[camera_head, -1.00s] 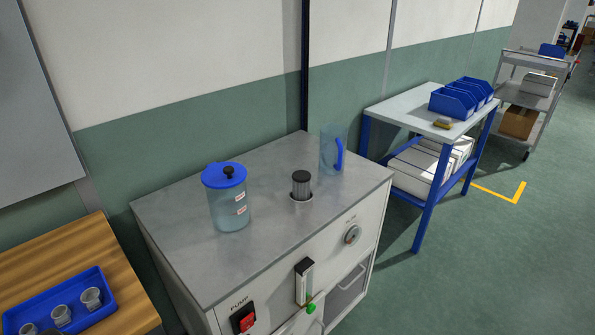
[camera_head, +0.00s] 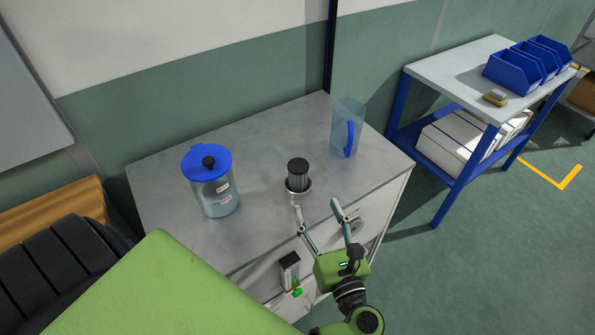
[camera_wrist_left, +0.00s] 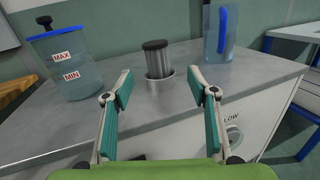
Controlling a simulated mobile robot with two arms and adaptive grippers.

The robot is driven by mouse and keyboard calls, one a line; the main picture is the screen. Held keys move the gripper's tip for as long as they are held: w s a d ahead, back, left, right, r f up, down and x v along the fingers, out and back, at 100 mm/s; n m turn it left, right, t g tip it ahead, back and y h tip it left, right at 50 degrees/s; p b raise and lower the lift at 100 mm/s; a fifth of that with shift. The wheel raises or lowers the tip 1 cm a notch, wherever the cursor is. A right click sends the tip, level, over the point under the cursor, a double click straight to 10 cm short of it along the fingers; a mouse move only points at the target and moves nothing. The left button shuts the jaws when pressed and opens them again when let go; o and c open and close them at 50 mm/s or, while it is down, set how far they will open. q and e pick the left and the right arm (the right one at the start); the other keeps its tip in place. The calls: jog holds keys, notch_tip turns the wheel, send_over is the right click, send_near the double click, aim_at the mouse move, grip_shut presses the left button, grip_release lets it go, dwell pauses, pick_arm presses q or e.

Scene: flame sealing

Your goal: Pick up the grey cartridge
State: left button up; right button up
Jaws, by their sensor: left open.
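The grey cartridge (camera_head: 298,173) is a ribbed cylinder with a black top, standing upright in a round metal socket in the cabinet top (camera_head: 262,155). In the left wrist view the cartridge (camera_wrist_left: 157,60) is ahead, seen between the fingers. My left gripper (camera_head: 316,206) is open and empty, its fingers pointing toward the cartridge from the front side of the cabinet. The same gripper (camera_wrist_left: 162,92) spans wide in the wrist view, apart from the cartridge. The right gripper does not show.
A clear tank with a blue lid (camera_head: 212,185) stands left of the cartridge. A clear jug with a blue handle (camera_head: 345,128) stands to its right, near the back. A blue-framed cart (camera_head: 470,80) with blue bins (camera_head: 513,70) is at the right.

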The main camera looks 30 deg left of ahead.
aim_at(301, 176)
pick_arm(q)
jog(key=shift+n+g, duration=0.4)
jog(key=shift+n, duration=0.3)
jog(key=p+x, duration=0.1)
jog(key=x, duration=0.1)
jog(key=p+x, duration=0.1)
jog(key=x, duration=0.2)
jog(key=p+x, duration=0.1)
jog(key=x, duration=0.2)
jog(key=shift+a+r, duration=0.25)
jog(key=shift+a, duration=0.15)
jog(key=p+x, duration=0.2)
jog(key=x, duration=0.1)
jog(key=p+x, duration=0.1)
jog(key=shift+w+a+r, duration=0.25)
jog(key=shift+r, duration=0.05)
jog(key=shift+w+a+f, duration=0.15)
jog(key=shift+w+a, duration=0.05)
jog(key=shift+a, duration=0.1)
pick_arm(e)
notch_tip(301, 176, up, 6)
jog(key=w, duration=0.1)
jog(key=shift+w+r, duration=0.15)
pick_arm(q)
jog(key=c, duration=1.1)
